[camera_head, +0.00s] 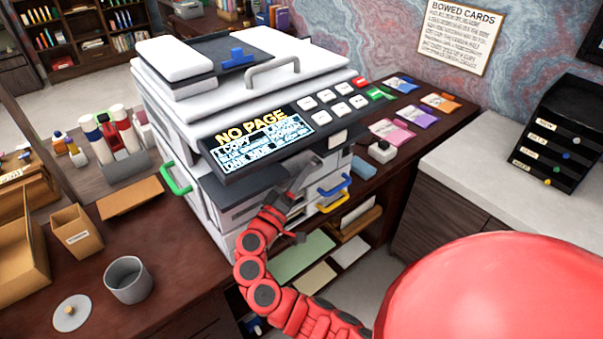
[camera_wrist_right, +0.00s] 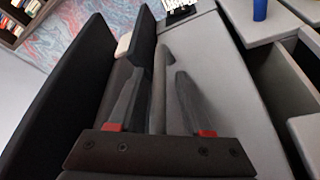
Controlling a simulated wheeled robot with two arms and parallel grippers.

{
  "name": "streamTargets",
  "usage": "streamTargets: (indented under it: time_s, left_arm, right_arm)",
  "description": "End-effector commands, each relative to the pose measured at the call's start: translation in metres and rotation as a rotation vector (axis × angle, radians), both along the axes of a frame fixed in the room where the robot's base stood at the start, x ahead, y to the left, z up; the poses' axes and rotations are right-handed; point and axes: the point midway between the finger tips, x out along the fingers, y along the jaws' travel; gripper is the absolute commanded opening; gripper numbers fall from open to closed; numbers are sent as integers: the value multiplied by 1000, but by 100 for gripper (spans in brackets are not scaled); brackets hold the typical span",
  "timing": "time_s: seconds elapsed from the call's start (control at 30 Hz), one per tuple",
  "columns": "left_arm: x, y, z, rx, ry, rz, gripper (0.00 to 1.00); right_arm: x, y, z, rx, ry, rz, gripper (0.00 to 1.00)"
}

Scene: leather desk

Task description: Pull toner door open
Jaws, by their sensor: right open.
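The printer (camera_head: 185,105) stands on the desk, with its black control panel jutting out over its front. My right gripper (camera_head: 303,180) is at the printer's front, just under that panel, and partly covers the front there. In the right wrist view it (camera_wrist_right: 158,100) is open, with a grey bar handle (camera_wrist_right: 159,85) between its two fingers. A gap shows on each side of the handle. The handle rises from a flat grey front panel (camera_wrist_right: 215,85), seemingly the toner door, which looks closed. My left gripper is not in view.
A green handle (camera_head: 175,179) is on the printer's left; blue (camera_head: 335,187) and yellow (camera_head: 332,203) handles are right of my gripper. The control panel's dark edge (camera_wrist_right: 60,85) is close beside my right fingers. A grey cup (camera_head: 128,280) stands at front left.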

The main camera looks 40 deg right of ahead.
Motion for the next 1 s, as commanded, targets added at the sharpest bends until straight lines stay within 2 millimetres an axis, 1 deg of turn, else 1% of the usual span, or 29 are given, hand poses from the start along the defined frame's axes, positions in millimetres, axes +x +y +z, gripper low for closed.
streamTargets:
  time_s: [0.2,0.23,0.5,1.0]
  left_arm:
    - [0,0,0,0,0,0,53]
    - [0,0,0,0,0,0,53]
    - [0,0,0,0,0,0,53]
    - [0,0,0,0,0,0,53]
  right_arm:
    - [0,-1,0,0,0,0,50]
    - [0,-1,0,0,0,0,48]
    - [0,0,0,0,1,-1,0]
    - [0,-1,0,0,1,-1,0]
